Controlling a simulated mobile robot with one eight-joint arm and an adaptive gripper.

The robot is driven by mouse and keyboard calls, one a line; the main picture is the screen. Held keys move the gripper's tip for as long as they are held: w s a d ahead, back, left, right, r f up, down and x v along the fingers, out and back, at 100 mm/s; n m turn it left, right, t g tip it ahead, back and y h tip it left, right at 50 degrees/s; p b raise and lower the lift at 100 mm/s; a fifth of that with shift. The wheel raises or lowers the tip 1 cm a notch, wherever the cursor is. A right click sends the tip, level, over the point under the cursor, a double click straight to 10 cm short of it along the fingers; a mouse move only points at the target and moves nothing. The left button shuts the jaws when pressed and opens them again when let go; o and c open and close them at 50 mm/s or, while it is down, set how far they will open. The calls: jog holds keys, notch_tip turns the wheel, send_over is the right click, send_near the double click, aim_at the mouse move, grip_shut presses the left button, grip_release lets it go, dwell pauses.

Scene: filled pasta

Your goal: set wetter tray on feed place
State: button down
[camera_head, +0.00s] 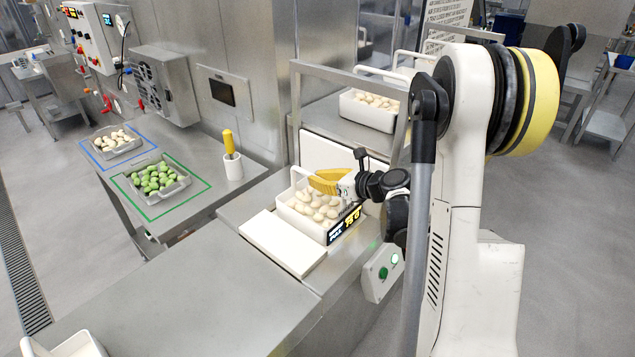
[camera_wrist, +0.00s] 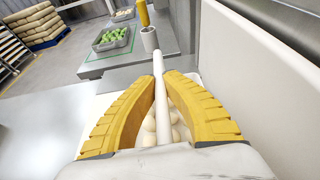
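A white tray (camera_head: 312,208) of pale filled pasta sits on the steel counter behind a lit number display (camera_head: 345,226). A second white tray (camera_head: 367,112) of similar pasta stands farther back on a steel shelf. I cannot tell from looks which is wetter. My gripper (camera_head: 322,183) is at the nearer tray's raised handle. In the wrist view, the yellow fingers of my gripper (camera_wrist: 164,84) close in on both sides of the white handle bar (camera_wrist: 160,68) and appear to touch it. Pasta shows below between the fingers. No place is clearly labelled as the feed place.
A flat white board (camera_head: 283,243) lies left of the nearer tray. A side table holds a grey tray of pale pieces (camera_head: 117,142) in a blue outline, a grey tray of green pieces (camera_head: 158,180) in a green outline, and a yellow-handled tool (camera_head: 228,143) in a white cup. The front counter is mostly clear.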

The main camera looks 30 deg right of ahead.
jog(key=c, duration=1.6)
grip_release()
jog(key=p+v, duration=0.3)
jog(key=v, duration=0.9)
jog(key=s+a+r+n+g+h, duration=0.1)
jog(key=s+a+r+n+g, duration=0.15)
jog(key=a+n, duration=0.55)
jog(key=s+a+r+n+g, duration=0.1)
jog(key=s+a+n+g, duration=0.2)
jog(key=a+n, duration=0.5)
jog(key=s+a+n+h, duration=0.1)
jog(key=s+a+n, duration=0.1)
jog(key=n, duration=0.3)
jog(key=s+a+r+n+h, duration=0.1)
jog(key=s+a+n, duration=0.1)
jog(key=s+n, duration=0.3)
jog(key=s+a+r+n+h, duration=0.1)
jog(key=s+a+n, duration=0.1)
jog(key=s+n, duration=0.2)
jog(key=shift+s+a+r+n+g+h, duration=0.1)
jog(key=shift+n+g+h, duration=0.1)
jog(key=shift+n, duration=0.3)
jog(key=shift+r+n+g+h, duration=0.1)
jog(key=shift+n+h, duration=0.1)
jog(key=shift+n, duration=0.3)
